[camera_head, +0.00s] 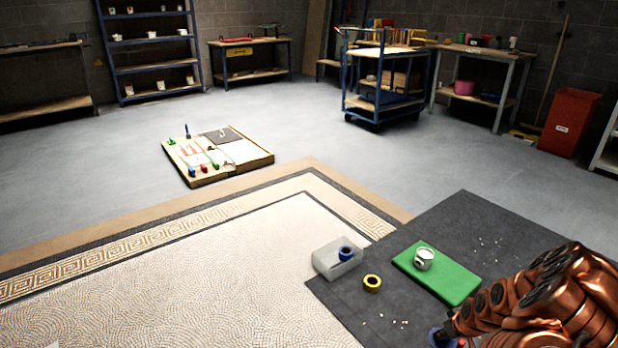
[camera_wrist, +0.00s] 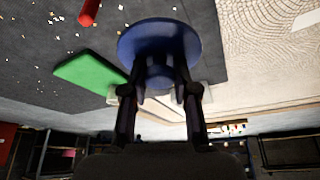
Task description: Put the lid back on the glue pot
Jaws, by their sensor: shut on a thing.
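My gripper (camera_head: 446,331) is at the lower edge of the head view, nearer than the pad and apart from the pot. In the wrist view my gripper (camera_wrist: 160,88) is shut on a round blue lid (camera_wrist: 158,38), by the raised part at its middle. The lid's edge (camera_head: 435,336) also shows in the head view. The green pad (camera_wrist: 88,72) lies beyond in the wrist view; my fingers and the lid hide much there.
A red cylinder (camera_wrist: 89,12) lies near the lid. White chips dot the dark mat (camera_head: 480,218). A wooden tray (camera_head: 240,160) sits farther back.

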